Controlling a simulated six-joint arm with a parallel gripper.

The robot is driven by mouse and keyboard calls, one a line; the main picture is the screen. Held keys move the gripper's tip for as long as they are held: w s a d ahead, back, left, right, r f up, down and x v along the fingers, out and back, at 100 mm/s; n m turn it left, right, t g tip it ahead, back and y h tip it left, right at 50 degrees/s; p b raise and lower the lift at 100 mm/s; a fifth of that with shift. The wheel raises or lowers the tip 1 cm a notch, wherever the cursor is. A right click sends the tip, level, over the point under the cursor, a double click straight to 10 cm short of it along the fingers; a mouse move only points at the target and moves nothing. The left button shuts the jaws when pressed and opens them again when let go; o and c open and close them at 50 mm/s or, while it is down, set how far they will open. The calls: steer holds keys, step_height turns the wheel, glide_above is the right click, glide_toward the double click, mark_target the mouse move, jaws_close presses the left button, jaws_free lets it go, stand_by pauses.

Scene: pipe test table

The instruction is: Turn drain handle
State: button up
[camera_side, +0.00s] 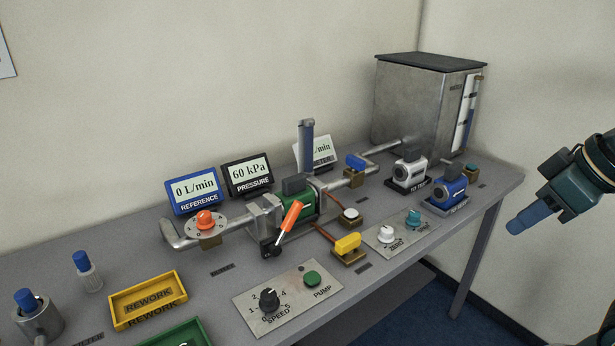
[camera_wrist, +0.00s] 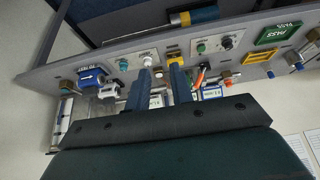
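No readable label marks the drain handle, so I cannot tell for certain which one it is. A yellow handle (camera_side: 347,243) sits on a brass valve at the front of the pipework. An orange lever (camera_side: 289,218) slants up beside the green pump (camera_side: 297,199). A blue handle (camera_side: 355,161) is on the pipe leading to the tank. My gripper (camera_side: 518,225) hangs in the air off the table's right end, apart from all handles. In the wrist view my gripper (camera_wrist: 160,71) shows two blue fingers apart with nothing held. The orange lever (camera_wrist: 201,74) also shows there.
A metal tank (camera_side: 415,105) stands at the back right. Blue (camera_side: 447,189) and white (camera_side: 408,166) meters sit near the right end. A control panel (camera_side: 250,316), a knob plate (camera_side: 375,245) and a yellow rework tray (camera_side: 177,283) lie along the front. Displays stand behind.

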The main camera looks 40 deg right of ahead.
steer(key=o, duration=0.3)
steer(key=shift+w, duration=0.2)
steer(key=shift+o, duration=0.5)
steer(key=shift+w+r+n, duration=0.2)
steer(key=shift+w+n, duration=0.05)
steer(key=shift+n, duration=0.05)
steer(key=n+g, duration=0.6)
steer(key=n, duration=1.1)
glide_above(347, 239)
step_height(347, 239, down, 10)
steer(key=shift+f, duration=0.2)
steer(key=shift+a+f, duration=0.1)
steer(key=shift+f, duration=0.05)
step_height(347, 239, down, 14)
steer(key=shift+r, duration=0.25)
